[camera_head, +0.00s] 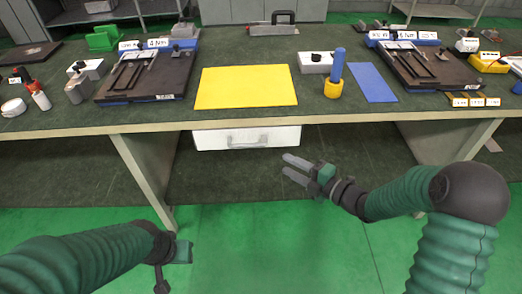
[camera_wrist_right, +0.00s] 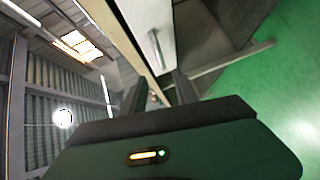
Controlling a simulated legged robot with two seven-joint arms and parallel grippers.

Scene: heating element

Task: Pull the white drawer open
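The white drawer (camera_head: 225,139) hangs under the table top in the middle, and its front looks flush under the edge. It has a grey handle (camera_head: 249,140) on its front. In the right wrist view the white drawer (camera_wrist_right: 153,18) and its handle (camera_wrist_right: 155,49) show at the top, ahead of the fingers. My right gripper (camera_head: 290,168) is open and empty, below and to the right of the handle, apart from it. It also shows in the right wrist view (camera_wrist_right: 158,92). My left gripper (camera_head: 178,265) is low at the left, far from the drawer; its fingers are not clear.
The table (camera_head: 330,118) has its front edge just above the drawer. On it lie a yellow mat (camera_head: 246,87), a blue mat (camera_head: 371,83) and a blue cylinder (camera_head: 337,66) on a yellow base. A table leg (camera_head: 148,174) stands left of the drawer. The space before the drawer is free.

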